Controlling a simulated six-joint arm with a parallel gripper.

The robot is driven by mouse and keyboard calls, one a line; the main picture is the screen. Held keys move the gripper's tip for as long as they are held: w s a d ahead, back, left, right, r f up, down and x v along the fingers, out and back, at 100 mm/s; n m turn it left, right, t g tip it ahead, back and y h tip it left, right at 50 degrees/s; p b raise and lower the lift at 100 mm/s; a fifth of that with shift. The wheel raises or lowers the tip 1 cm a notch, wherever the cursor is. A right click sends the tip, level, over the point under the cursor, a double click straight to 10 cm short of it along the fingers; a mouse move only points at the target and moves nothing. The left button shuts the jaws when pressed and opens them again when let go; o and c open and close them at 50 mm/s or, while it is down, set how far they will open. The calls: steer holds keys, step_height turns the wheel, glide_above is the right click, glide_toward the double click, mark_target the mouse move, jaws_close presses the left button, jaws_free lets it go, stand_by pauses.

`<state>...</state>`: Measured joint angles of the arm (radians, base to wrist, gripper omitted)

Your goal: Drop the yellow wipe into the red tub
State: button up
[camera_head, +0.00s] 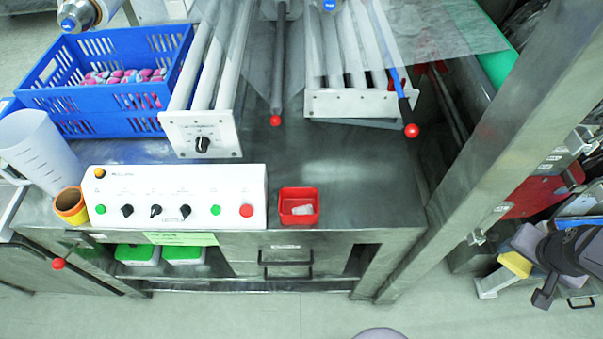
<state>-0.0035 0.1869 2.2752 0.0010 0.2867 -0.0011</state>
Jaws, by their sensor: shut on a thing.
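The red tub (299,190) is a small open square container near the front edge of the metal machine top, just right of the white control panel. A small whitish item (302,210) lies inside it. My gripper (528,268) is at the far right, well apart from the tub and beyond the metal post. It is shut on the yellow wipe (515,263), which shows as a small yellow patch between the dark fingers. Part of the wipe is hidden by the gripper.
A slanted metal post (470,150) stands between my gripper and the tub. The control panel (175,195) has knobs and buttons. A blue crate (115,120) holds pink and blue items. A red-knobbed lever (410,131) rises behind the tub.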

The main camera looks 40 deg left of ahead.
steer(key=s+a+r+n+g+y+p, duration=0.15)
steer(key=s+a+n, duration=0.45)
steer(key=a, duration=0.8)
steer(key=s+a+n+g+y+p, duration=0.1)
steer(key=s+a+n+p, duration=0.15)
steer(key=s+a, duration=0.95)
steer(key=s+a+n+g+y+p, duration=0.15)
steer(key=s+a+n, duration=0.35)
steer(key=a, duration=1.2)
steer(key=shift+w+a+r+m+t+h, duration=0.2)
steer(key=shift+w+a+r+m+t, duration=0.55)
steer(key=shift+w+r+m, duration=0.3)
steer(key=shift+w+a+r+m+t+h, duration=0.2)
steer(key=shift+w+a+r+m+t, duration=0.55)
steer(key=shift+m, duration=0.45)
steer(key=shift+f+b, duration=0.1)
steer(key=shift+b, duration=0.25)
steer(key=shift+f+b, duration=2.05)
steer(key=shift+f, duration=0.85)
